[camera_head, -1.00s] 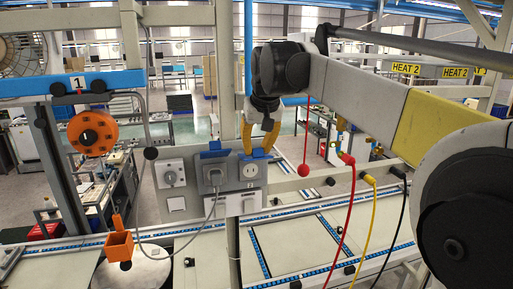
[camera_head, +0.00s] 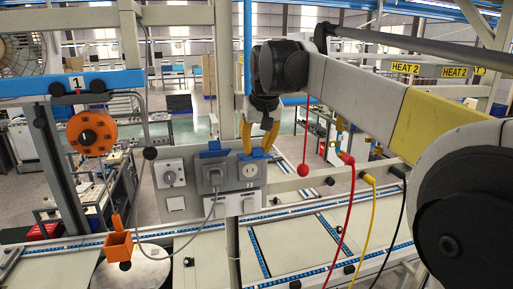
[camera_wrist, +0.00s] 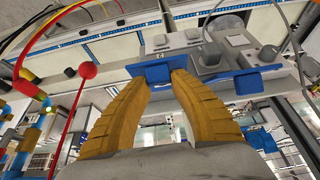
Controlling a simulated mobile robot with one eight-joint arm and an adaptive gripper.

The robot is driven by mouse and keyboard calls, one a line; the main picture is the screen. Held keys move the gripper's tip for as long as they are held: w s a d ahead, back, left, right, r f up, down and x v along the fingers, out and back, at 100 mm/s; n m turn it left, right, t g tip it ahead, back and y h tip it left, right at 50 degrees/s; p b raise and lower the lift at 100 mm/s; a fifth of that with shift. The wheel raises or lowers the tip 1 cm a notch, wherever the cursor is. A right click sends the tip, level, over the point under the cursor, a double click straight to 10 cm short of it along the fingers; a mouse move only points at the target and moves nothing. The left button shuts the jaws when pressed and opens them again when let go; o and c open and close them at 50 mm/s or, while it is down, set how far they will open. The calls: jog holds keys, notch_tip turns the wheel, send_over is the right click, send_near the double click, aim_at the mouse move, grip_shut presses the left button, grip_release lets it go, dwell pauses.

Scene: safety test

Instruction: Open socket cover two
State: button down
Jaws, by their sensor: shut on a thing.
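Socket two (camera_head: 250,171) is the right socket on the grey wall panel, with a "2" label below it. Its white face shows uncovered in the head view. Its blue cover (camera_head: 254,154) is raised above the face and also shows in the wrist view (camera_wrist: 157,75). My gripper (camera_head: 259,150) comes down from above, with its yellow fingers on either side of the blue cover. In the wrist view my gripper (camera_wrist: 160,78) is shut on that cover. The fingers hide part of its edges.
Left of it, another socket with a raised blue cover holds a grey plug (camera_head: 214,177) and cable. A dial (camera_head: 172,178) and switches share the panel. A red ball on a cord (camera_head: 303,170) hangs to the right, near red, yellow and black cables.

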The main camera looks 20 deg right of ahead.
jog(key=c, duration=1.4)
grip_release()
jog(key=shift+w, duration=0.1)
jog(key=shift+w+r+p, duration=0.25)
jog(key=shift+r, duration=0.4)
jog(key=shift+w+r+p, duration=0.25)
jog(key=shift+r, duration=0.4)
jog(key=w+r, duration=0.1)
jog(key=r, duration=0.2)
jog(key=w+r, duration=0.1)
jog(key=r, duration=0.2)
jog(key=w+r, duration=0.1)
jog(key=r, duration=0.2)
jog(key=shift+w, duration=0.1)
